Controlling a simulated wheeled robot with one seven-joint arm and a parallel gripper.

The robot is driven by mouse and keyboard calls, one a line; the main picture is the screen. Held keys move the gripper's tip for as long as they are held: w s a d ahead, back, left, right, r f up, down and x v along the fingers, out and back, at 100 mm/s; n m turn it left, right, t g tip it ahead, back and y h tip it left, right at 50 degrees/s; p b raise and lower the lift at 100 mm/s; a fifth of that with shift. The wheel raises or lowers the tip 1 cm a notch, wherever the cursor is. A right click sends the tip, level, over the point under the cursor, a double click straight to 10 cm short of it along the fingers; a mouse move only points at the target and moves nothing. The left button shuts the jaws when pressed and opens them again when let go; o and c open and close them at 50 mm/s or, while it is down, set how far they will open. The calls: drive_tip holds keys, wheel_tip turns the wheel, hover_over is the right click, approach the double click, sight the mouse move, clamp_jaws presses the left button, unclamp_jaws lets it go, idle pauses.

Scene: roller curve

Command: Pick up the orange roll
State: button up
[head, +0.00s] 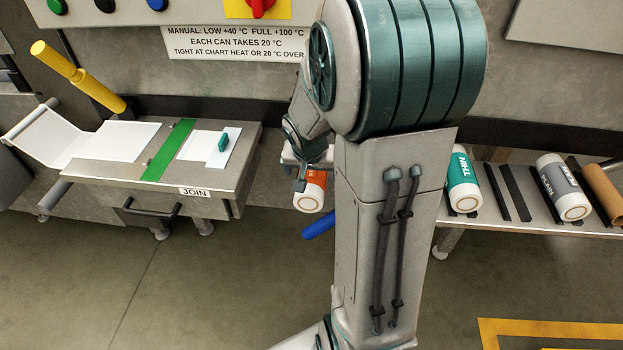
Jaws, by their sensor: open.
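The orange roll (315,181) shows in the head view just left of my arm, its white end with a tan core facing forward and down. Part of it is hidden by my gripper and arm. My gripper (300,184) is open at the roll's upper left, very close to it. I cannot tell whether the fingers touch the roll or straddle it. What the roll rests on is hidden.
A blue bar (319,225) sticks out below the roll. The JOIN bench (240,160) stands left, with a yellow handle (98,91). The right shelf (530,222) holds a teal roll (463,180), a grey roll (560,185) and a brown roll (604,190).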

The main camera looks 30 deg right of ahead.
sight(312, 201)
drive_tip(key=shift+b+x, duration=0.7)
drive_tip(key=shift+x, duration=2.35)
drive_tip(key=shift+a, duration=0.1)
drive_tip(key=c, duration=1.4)
drive_tip(key=shift+r, duration=0.2)
